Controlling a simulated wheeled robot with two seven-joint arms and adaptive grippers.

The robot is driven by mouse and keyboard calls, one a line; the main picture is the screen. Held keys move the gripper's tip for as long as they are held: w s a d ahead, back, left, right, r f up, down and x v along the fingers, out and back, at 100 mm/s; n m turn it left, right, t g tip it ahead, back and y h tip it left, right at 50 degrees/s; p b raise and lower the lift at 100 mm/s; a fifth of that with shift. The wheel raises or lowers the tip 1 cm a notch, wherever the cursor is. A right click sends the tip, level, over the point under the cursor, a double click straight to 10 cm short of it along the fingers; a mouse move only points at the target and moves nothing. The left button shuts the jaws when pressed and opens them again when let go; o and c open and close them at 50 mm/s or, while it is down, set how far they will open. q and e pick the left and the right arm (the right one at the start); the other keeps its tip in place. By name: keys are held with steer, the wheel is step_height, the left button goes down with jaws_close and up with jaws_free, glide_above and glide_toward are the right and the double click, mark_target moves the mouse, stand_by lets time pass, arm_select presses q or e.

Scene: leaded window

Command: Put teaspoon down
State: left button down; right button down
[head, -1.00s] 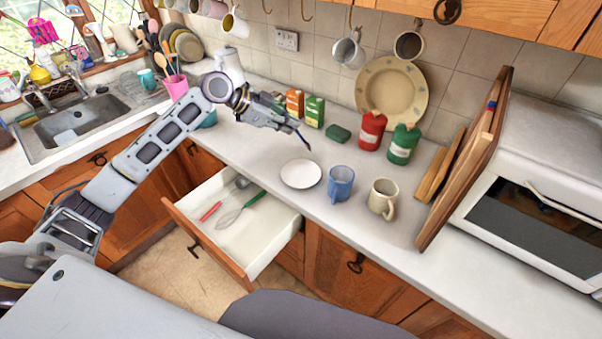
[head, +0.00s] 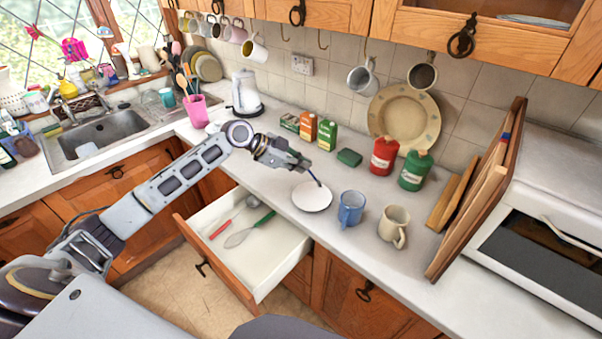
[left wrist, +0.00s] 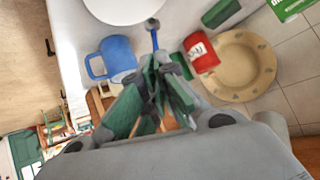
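My left gripper (head: 302,163) reaches over the counter and is shut on the teaspoon (head: 317,179), a thin dark-blue piece pointing down from the fingertips. Its tip shows over the far right part of the white saucer (head: 311,197); whether it touches cannot be told. In the left wrist view, the fingers (left wrist: 158,75) close around the teaspoon (left wrist: 154,36), whose far end lies close to the saucer's rim (left wrist: 125,14). The blue mug (head: 351,209) stands just right of the saucer. The right gripper is out of view.
A cream mug (head: 394,226) stands right of the blue one. Behind are a green block (head: 349,157), red (head: 383,156) and green (head: 414,171) canisters and a leaning plate (head: 405,112). An open drawer (head: 262,262) below holds a red-handled ladle and green-handled whisk.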

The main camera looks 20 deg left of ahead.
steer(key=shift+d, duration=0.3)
arm_select(q)
step_height(320, 180, down, 4)
steer(key=shift+r+p, duration=0.1)
steer(key=shift+p, duration=0.2)
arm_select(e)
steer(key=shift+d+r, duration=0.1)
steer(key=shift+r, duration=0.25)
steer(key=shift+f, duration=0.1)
arm_select(q)
steer(key=c, duration=1.6)
jaws_free()
steer(key=shift+c, duration=0.2)
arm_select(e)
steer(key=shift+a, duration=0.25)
